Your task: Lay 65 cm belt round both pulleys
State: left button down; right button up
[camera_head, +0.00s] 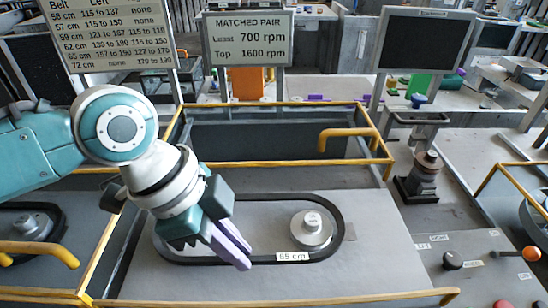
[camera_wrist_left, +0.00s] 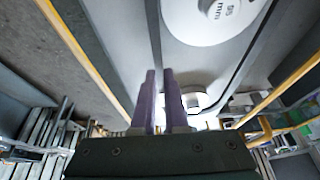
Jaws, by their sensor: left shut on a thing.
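The black belt with a "65 cm" tag (camera_head: 292,257) lies as a long loop on the grey plate (camera_head: 375,270) of the middle housing. The loop surrounds the right-hand pulley (camera_head: 311,228), with a small gap at its right side. My left arm hides the left part of the loop's inside. The left wrist view shows a large pulley marked in mm (camera_wrist_left: 212,16) and a second one (camera_wrist_left: 195,98), both between the belt's two runs. My left gripper (camera_head: 243,260), purple-fingered, is shut on the belt's near run (camera_wrist_left: 153,35). My right gripper is not in view.
Yellow rails (camera_head: 280,301) edge the housing. Another housing with a belted pulley (camera_head: 28,223) stands at the left. A control panel with a black knob (camera_head: 452,260) and an orange-knobbed lever (camera_head: 531,253) is at the right. Signs (camera_head: 247,38) stand behind.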

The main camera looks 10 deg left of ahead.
pick_arm(q)
jog(key=shift+f, duration=0.3)
jog(key=shift+f, duration=0.1)
jog(key=shift+f+b, duration=0.3)
jog(key=shift+b, duration=0.05)
dwell(0.4)
jog(key=c, duration=0.9)
grip_release()
jog(key=shift+o, duration=0.2)
notch_tip(320, 180, up, 8)
jog(key=p, duration=0.7)
jog(key=shift+f+p, duration=0.15)
jog(key=shift+p, duration=0.25)
jog(key=shift+f, duration=0.1)
